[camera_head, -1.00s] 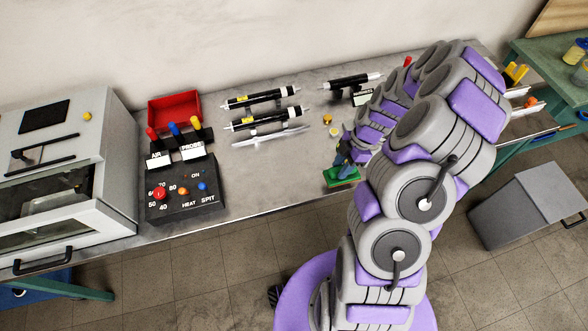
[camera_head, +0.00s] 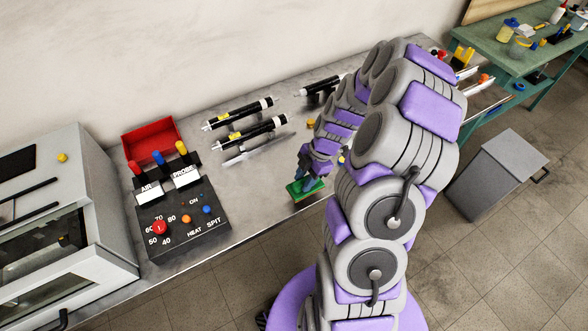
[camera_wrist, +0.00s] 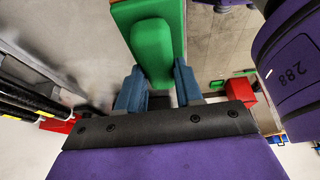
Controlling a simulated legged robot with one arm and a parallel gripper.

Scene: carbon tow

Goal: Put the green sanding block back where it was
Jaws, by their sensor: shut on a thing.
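The green sanding block (camera_head: 306,190) is in my gripper (camera_head: 307,178) at the front edge of the grey bench, in the head view. In the wrist view the green block (camera_wrist: 152,50) sits between the two blue fingers of my gripper (camera_wrist: 158,88), which are shut on it. The block has a raised green grip on top and an orange-brown strip along one side. Whether its underside touches the bench cannot be told. My arm hides part of the bench to the right of the block.
A black control box (camera_head: 183,222) with knobs and levers stands left of my gripper, with a red tray (camera_head: 151,138) behind it. Black cylinders (camera_head: 250,132) lie behind on the bench (camera_head: 262,185). A white oven (camera_head: 70,215) is far left. A grey bin (camera_head: 497,172) stands on the floor at right.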

